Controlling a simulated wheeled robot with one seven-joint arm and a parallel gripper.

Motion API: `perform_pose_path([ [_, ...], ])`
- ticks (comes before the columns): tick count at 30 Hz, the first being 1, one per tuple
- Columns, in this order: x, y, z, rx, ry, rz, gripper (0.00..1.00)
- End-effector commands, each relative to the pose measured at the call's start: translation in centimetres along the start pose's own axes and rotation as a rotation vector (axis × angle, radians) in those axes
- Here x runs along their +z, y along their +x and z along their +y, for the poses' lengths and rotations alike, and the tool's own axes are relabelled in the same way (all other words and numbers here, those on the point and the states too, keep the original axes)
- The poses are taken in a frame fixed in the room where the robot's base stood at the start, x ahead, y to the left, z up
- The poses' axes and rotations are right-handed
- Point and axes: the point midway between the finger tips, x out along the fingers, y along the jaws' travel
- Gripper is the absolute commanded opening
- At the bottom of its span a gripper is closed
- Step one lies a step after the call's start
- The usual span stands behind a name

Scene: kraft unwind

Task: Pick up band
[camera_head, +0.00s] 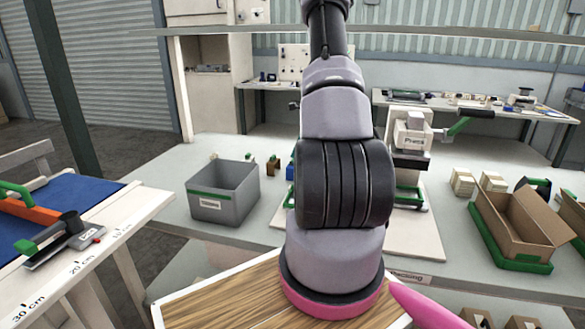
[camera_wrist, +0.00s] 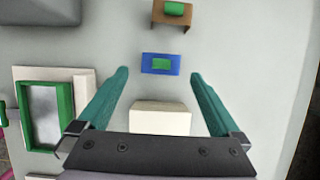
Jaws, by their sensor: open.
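My gripper (camera_wrist: 160,74) is open in the wrist view, its two teal fingers apart. A small blue piece with a green block on it (camera_wrist: 160,64) lies on the pale bench just ahead, about centred between the fingertips. A cream block (camera_wrist: 160,119) lies nearer the palm, between the fingers in the picture, and its lower edge is hidden by the gripper body. No finger visibly touches either. I cannot tell which thing is the band. In the head view my arm hides the gripper.
A brown stand with a green top (camera_wrist: 173,12) lies beyond the blue piece. A green-framed fixture (camera_wrist: 45,112) lies left of the gripper. In the head view, a grey bin (camera_head: 224,195), a press (camera_head: 411,140) and an open cardboard box (camera_head: 520,228) stand on the bench.

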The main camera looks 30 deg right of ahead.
Motion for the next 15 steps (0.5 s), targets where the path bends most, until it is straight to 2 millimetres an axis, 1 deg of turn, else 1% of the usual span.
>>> perform_pose_path([
  [1,-0.1,0.8,0.0,0.001,0.001,0.0,1.0],
  [3,-0.1,1.6,0.0,0.001,0.0,0.0,1.0],
  [8,0.0,2.4,0.0,-0.001,-0.002,0.0,1.0],
  [11,-0.2,3.2,-0.1,0.001,0.0,0.0,1.0],
  [15,-0.4,5.3,-0.2,0.002,-0.001,0.0,1.0],
])
